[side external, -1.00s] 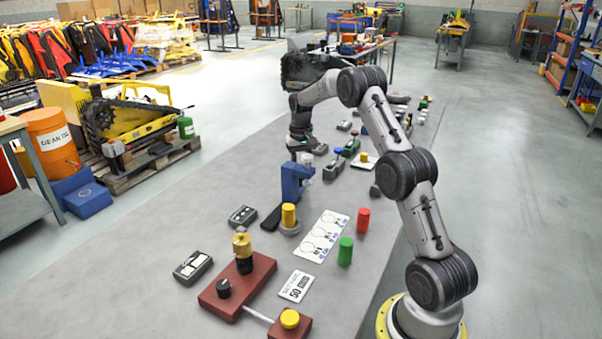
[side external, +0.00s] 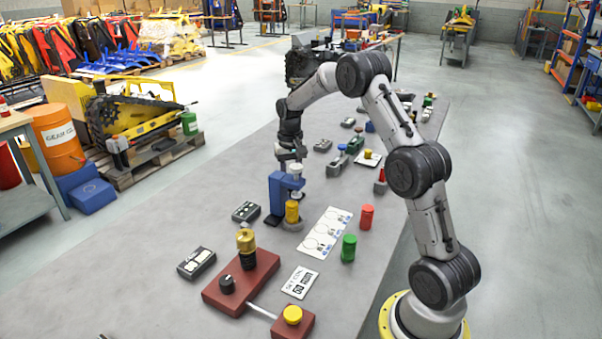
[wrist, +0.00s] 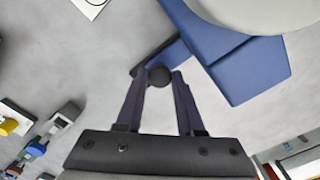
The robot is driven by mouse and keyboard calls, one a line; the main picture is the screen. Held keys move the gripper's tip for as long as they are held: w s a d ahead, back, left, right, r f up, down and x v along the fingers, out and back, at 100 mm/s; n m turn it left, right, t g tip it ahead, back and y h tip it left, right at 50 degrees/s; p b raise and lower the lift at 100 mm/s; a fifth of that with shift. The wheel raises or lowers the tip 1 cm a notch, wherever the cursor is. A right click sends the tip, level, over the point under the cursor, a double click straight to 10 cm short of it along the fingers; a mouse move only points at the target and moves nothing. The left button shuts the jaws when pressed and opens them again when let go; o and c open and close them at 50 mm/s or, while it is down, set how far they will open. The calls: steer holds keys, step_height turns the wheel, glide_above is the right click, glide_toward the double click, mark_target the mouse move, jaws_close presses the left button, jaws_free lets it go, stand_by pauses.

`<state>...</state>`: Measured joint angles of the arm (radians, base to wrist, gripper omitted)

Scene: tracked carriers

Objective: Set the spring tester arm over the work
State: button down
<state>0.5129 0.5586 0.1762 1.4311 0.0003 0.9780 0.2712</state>
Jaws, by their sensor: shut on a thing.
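The spring tester is a blue stand (side external: 277,198) on the bench, with a blue arm at its top. A pale cylindrical head on this arm (side external: 297,171) appears above or close beside a yellow cylinder (side external: 292,211) on a round grey base. My gripper (side external: 289,157) is at the back of the tester's top; its fingertips are hard to make out there. In the wrist view, my gripper (wrist: 159,82) is shut on a dark round knob (wrist: 158,75) beside the blue tester parts (wrist: 225,60). A large pale round part covers some of the blue.
A red-brown fixture (side external: 240,285) is in front.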

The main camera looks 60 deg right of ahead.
steer(key=shift+a, duration=1.15)
steer(key=c, duration=0.5)
jaws_free()
steer(key=shift+c, duration=0.2)
steer(key=shift+d+r, duration=0.1)
steer(key=shift+r, duration=0.1)
step_height(320, 180, up, 14)
steer(key=shift+f, duration=0.25)
